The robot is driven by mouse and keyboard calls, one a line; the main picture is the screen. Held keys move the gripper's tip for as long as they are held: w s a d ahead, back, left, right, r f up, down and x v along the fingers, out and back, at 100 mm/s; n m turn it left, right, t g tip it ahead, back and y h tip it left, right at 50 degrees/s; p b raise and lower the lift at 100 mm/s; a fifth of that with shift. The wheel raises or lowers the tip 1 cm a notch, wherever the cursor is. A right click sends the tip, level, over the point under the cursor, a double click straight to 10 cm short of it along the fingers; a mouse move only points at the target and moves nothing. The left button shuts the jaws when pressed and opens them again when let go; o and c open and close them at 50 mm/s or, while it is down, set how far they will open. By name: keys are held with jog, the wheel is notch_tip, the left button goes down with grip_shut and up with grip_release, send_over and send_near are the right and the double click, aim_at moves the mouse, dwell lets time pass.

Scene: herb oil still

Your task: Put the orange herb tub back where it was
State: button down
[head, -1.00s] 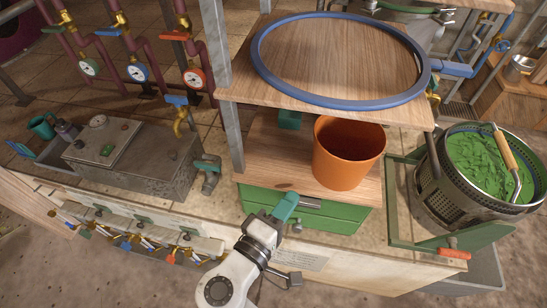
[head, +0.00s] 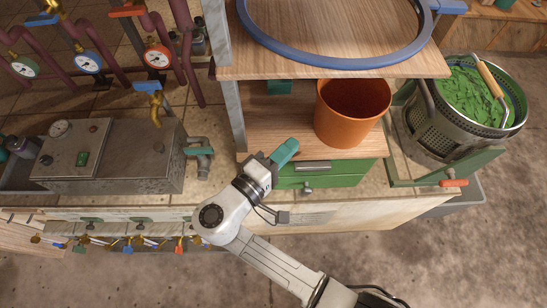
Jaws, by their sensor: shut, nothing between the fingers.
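The orange herb tub (head: 350,115) stands upright in the head view on the lower wooden shelf (head: 275,110), at its right part. Its rim is partly under the front edge of the upper shelf. It looks empty as far as I can see inside. My gripper (head: 287,151), with teal fingers, is shut and empty. It is in front of the lower shelf, left of the tub and apart from it, over the green drawer unit (head: 330,174).
The upper shelf (head: 300,63) carries a blue ring (head: 330,64) above the tub. A perforated basket of green leaves (head: 430,130) stands at the right on a green frame. A grey metal box with a gauge (head: 130,165) is at the left. A metal post (head: 228,75) rises beside the shelf.

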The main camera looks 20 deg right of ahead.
aim_at(329, 136)
jog(key=d, duration=0.3)
jog(key=d+p, duration=0.1)
jog(key=d, duration=0.1)
jog(key=shift+w+d+r, duration=0.1)
jog(key=shift+w+d, duration=0.05)
jog(key=shift+w, duration=0.1)
jog(key=shift+s+d, duration=0.2)
jog(key=shift+d, duration=0.4)
jog(key=shift+d, duration=0.1)
jog(key=shift+s+d+p, duration=0.2)
jog(key=shift+d, duration=0.4)
jog(key=shift+s+d+p, duration=0.2)
jog(key=shift+d, duration=0.4)
jog(key=shift+a, duration=0.1)
jog(key=shift+w, duration=0.1)
